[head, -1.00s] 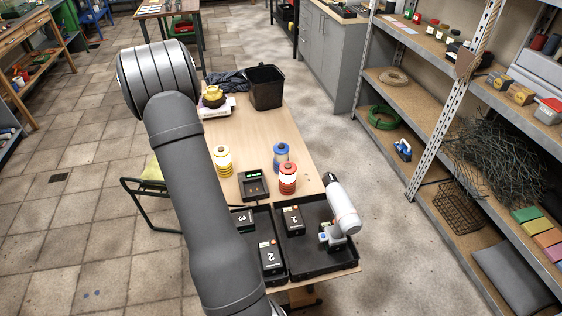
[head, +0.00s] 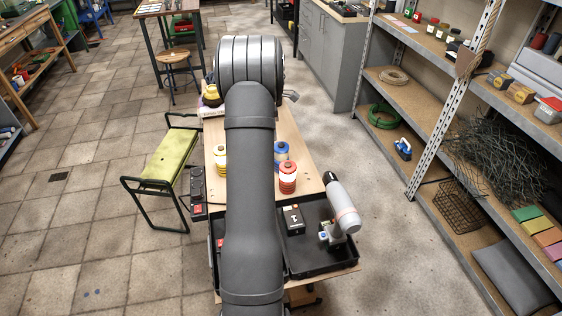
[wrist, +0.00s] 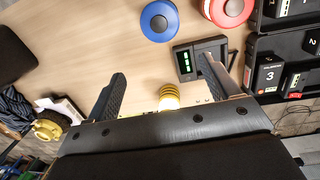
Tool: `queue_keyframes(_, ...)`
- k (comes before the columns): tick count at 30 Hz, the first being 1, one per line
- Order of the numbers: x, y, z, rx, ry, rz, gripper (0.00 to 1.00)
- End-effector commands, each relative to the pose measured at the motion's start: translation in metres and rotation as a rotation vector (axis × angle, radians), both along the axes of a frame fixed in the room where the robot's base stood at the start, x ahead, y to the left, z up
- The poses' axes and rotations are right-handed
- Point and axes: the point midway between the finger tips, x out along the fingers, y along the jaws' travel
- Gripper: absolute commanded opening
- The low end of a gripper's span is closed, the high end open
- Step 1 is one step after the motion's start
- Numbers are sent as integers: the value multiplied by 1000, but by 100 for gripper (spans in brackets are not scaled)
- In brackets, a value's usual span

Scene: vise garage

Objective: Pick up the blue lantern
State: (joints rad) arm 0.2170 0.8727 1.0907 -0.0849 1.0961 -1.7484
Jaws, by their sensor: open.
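The blue lantern (head: 281,152) stands upright on the wooden table, just right of my arm in the head view and partly hidden by it. In the wrist view the blue lantern (wrist: 159,20) shows from above at the top middle, beyond my fingertips. My gripper (wrist: 165,82) is open, its two dark fingers spread wide with the lantern apart from both. A red lantern (head: 288,178) stands close to the blue one.
A charger with a green display (wrist: 185,61) sits near the right finger. Black trays with numbered battery packs (head: 293,220) and a drill (head: 341,207) are at the table's near end. A yellow stool (head: 165,158) stands left; shelves (head: 440,110) stand right.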

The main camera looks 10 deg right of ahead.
Motion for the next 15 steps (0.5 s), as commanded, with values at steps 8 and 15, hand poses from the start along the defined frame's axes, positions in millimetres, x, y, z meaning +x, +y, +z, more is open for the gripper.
queue_keyframes(8,-2,-43,24,98,55,-206,81)
queue_keyframes(15,-2,-43,-17,100,60,-209,81)
